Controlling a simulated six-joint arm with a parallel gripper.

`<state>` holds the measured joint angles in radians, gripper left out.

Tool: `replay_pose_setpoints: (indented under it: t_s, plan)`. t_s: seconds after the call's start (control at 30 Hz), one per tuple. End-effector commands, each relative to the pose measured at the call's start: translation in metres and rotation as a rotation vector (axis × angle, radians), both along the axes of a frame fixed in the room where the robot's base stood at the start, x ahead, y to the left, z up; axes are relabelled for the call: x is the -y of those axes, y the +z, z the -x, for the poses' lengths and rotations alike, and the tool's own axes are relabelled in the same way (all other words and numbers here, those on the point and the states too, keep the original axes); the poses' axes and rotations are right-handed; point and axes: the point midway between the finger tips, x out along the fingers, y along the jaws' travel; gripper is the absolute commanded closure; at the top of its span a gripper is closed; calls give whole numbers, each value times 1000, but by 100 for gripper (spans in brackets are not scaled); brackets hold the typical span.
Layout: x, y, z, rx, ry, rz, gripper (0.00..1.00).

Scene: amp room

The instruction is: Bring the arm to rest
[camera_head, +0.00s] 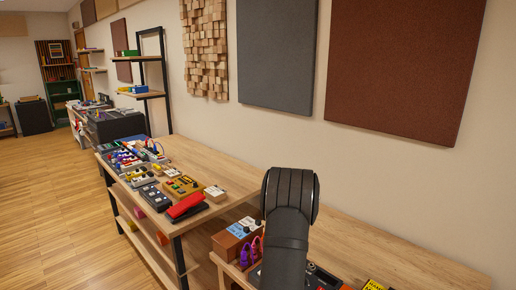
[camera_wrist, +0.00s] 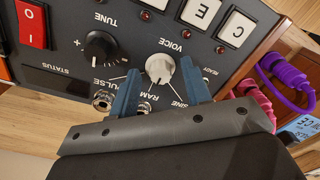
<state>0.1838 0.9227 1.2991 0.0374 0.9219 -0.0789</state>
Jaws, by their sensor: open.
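My gripper (camera_wrist: 160,67) is open in the wrist view, its two blue-grey fingers spread apart. They point at the dark panel of a device (camera_wrist: 75,60). A white knob (camera_wrist: 160,68) with waveform labels around it appears between the fingertips. I cannot tell whether the fingers touch it. In the head view my black arm (camera_head: 287,225) reaches down over the lower bench at front centre and hides the gripper. Only a small part of the dark panel (camera_head: 322,277) shows beside the arm.
The panel has a black knob (camera_wrist: 102,46), a red switch (camera_wrist: 32,25) and white lettered keys (camera_wrist: 236,28). Purple cables (camera_wrist: 288,77) lie close at right. A bench with several pedals (camera_head: 184,187) stands left. The lower bench (camera_head: 395,250) has bare wood at right.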

Motion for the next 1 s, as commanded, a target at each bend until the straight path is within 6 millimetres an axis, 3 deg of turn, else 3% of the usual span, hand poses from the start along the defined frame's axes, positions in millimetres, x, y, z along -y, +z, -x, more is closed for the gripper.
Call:
replay_pose_setpoints:
  t_s: [0.6,0.8,1.0]
  plan:
    - [-1,0,0,1,-509,-1,56]
    - [0,42,0,4,-504,-1,56]
    - [1,65,0,2,-502,-1,56]
